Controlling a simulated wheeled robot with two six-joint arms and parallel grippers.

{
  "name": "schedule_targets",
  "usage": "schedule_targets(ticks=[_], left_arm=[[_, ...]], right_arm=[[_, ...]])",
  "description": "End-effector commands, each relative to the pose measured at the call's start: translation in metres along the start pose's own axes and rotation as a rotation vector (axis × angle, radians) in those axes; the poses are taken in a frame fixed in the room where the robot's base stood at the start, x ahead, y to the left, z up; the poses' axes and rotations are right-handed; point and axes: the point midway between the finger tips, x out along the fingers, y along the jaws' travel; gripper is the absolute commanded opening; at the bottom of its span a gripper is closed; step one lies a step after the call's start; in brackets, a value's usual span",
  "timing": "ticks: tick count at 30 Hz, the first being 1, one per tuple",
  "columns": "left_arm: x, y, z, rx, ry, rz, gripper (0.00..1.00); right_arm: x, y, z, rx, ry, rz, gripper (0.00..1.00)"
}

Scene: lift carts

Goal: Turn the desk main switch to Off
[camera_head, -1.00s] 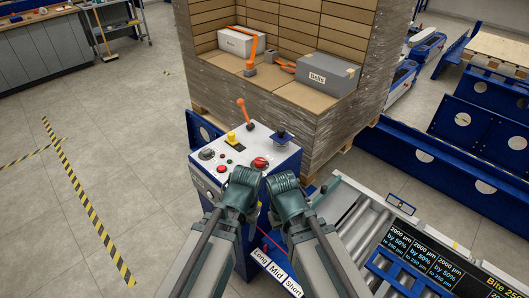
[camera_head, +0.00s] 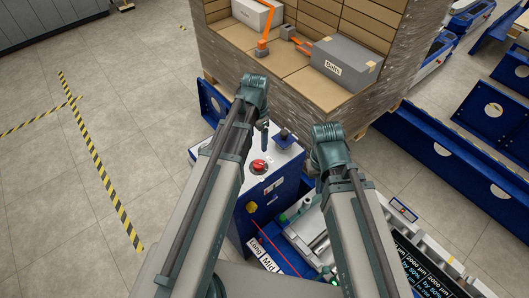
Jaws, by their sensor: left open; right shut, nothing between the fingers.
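The control desk (camera_head: 285,160) has a white top and blue sides. On its top I see a red button (camera_head: 259,166) and a dark joystick (camera_head: 284,135). A small yellow fitting (camera_head: 251,207) is on the blue side facing me; I cannot tell if it is the main switch. My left gripper (camera_head: 263,133) is open, pointing down over the far part of the desk top; its arm covers the left half of the panel. My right gripper (camera_head: 328,148) is shut and empty at the right of the desk, its fingertips mostly hidden by its own wrist.
A wrapped pallet stack (camera_head: 300,100) with a grey box (camera_head: 346,62) and a white box (camera_head: 257,14) stands behind the desk. A roller conveyor (camera_head: 310,232) lies at the right front, blue rails (camera_head: 440,150) beyond. The floor at left is clear, with striped tape (camera_head: 105,170).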

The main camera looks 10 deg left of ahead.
Motion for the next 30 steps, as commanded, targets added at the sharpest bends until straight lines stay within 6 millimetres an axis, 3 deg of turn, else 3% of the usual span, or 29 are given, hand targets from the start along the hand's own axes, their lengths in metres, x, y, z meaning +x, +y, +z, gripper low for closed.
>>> schedule_targets(ticks=[11,30], left_arm=[[0.017,0.0,0.0,-0.001,0.0,0.0,0.84],[0.105,0.001,0.0,-0.002,0.0,0.0,0.84]], right_arm=[[0.017,-0.002,-0.001,0.0,0.0,0.0,0.0],[0.105,-0.01,-0.006,0.002,0.0,0.0,0.0]])
